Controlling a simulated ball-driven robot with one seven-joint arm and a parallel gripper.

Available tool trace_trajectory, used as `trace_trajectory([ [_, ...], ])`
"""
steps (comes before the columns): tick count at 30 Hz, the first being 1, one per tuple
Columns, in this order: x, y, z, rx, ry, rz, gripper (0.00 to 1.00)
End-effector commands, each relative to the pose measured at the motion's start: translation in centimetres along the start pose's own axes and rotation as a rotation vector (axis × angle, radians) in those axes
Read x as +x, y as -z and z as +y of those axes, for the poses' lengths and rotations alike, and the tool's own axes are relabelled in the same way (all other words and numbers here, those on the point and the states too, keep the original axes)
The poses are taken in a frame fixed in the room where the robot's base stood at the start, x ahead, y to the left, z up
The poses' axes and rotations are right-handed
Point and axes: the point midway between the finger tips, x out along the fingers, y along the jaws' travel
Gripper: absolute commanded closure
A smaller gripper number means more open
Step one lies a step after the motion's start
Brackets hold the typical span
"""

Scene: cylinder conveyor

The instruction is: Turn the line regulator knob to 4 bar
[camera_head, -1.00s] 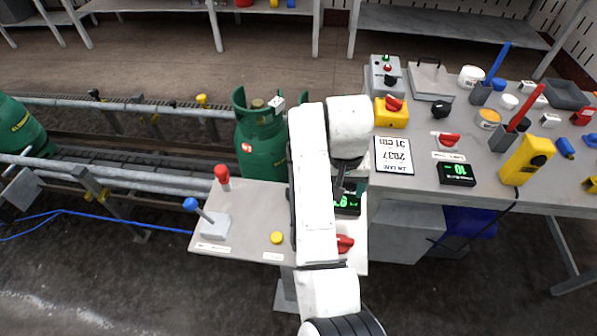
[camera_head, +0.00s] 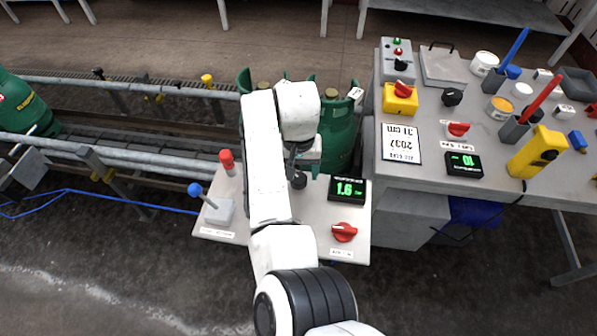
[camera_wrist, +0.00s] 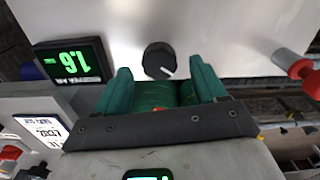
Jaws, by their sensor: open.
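A black round knob (camera_head: 298,180) with a pale pointer mark stands on the white panel (camera_head: 275,215), left of a dark display (camera_head: 347,189) reading 1.6 in green. In the wrist view the knob (camera_wrist: 159,61) lies between the lines of my two green fingers, and the display (camera_wrist: 73,62) is at the left, upside down. My gripper (camera_head: 307,166) is open and empty above the knob; in the wrist view its fingertips (camera_wrist: 160,70) are apart on either side. I cannot tell its exact height over the knob. My arm hides part of the panel.
On the panel are a red switch (camera_head: 344,232), a blue-tipped lever (camera_head: 195,190) and a red-topped post (camera_head: 227,161). Green gas cylinders (camera_head: 338,130) stand behind it. A bench (camera_head: 430,190) with another display, knobs and tools is at the right.

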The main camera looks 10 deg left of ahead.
Motion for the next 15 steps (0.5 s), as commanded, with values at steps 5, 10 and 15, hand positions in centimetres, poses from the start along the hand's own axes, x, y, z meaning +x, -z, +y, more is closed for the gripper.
trace_trajectory([
  [5, 1.5, 0.0, 0.1, 0.001, 0.0, -0.001, 0.29],
  [10, 1.8, 0.0, 0.1, 0.001, 0.0, 0.001, 0.29],
  [15, 1.8, 0.0, 0.1, 0.001, 0.0, 0.001, 0.3],
])
